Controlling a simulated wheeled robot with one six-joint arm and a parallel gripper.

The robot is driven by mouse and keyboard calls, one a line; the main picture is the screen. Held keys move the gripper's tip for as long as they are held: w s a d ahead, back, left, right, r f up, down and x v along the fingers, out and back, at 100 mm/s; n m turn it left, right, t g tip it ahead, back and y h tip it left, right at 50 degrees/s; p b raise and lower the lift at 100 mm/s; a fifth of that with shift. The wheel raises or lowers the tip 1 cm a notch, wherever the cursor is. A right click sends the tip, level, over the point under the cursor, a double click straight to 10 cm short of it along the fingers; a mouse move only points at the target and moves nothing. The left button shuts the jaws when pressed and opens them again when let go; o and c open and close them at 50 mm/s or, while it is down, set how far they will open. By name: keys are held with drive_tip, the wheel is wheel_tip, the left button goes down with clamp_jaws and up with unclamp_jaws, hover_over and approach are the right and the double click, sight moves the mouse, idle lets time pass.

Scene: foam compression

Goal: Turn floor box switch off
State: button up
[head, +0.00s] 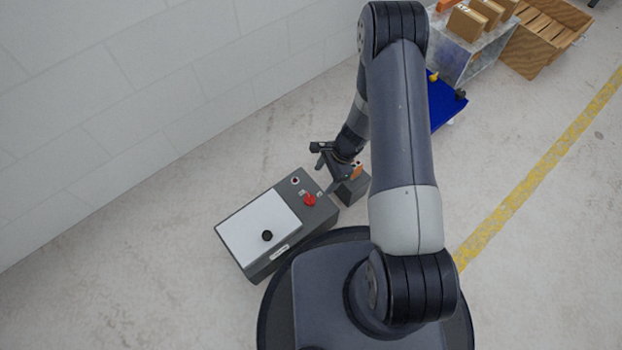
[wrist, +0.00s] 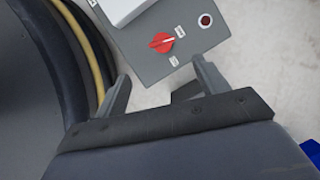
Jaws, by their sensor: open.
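The floor box (head: 257,262) is a grey box with a white lid panel, standing on the floor left of my arm. Its switch is a red rotary knob (head: 309,199) on the grey end panel; it also shows in the wrist view (wrist: 161,42), with small labels around it. A small dark red round indicator (wrist: 206,20) sits beside the knob. My gripper (head: 338,172) is at the knob end of the box, partly hidden by my arm in the head view. In the wrist view my gripper (wrist: 160,84) is open and empty, its fingers apart from the knob, which lies beyond them.
A white block wall (head: 130,100) runs behind the box. A blue platform (head: 443,103), a metal container with brown boxes (head: 466,24) and a wooden crate (head: 540,40) stand at the upper right. A yellow floor line (head: 540,170) crosses the right side. Floor left of the box is clear.

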sight(310, 197)
drive_tip(key=b+x, duration=0.4)
drive_tip(key=x, duration=0.7)
drive_tip(key=shift+w+a+f, duration=0.1)
drive_tip(key=shift+w+f, duration=0.05)
drive_tip(key=shift+f, duration=0.05)
drive_tip(key=c, duration=1)
drive_tip(key=shift+w+a+n+g+h+b, duration=0.15)
drive_tip(key=shift+n+g+b, duration=0.15)
drive_tip(key=shift+n, duration=0.6)
drive_tip(key=shift+d+n+g+h+b, duration=0.15)
drive_tip(key=shift+n+g, duration=0.25)
drive_tip(key=shift+n, duration=0.5)
drive_tip(key=shift+a, duration=0.1)
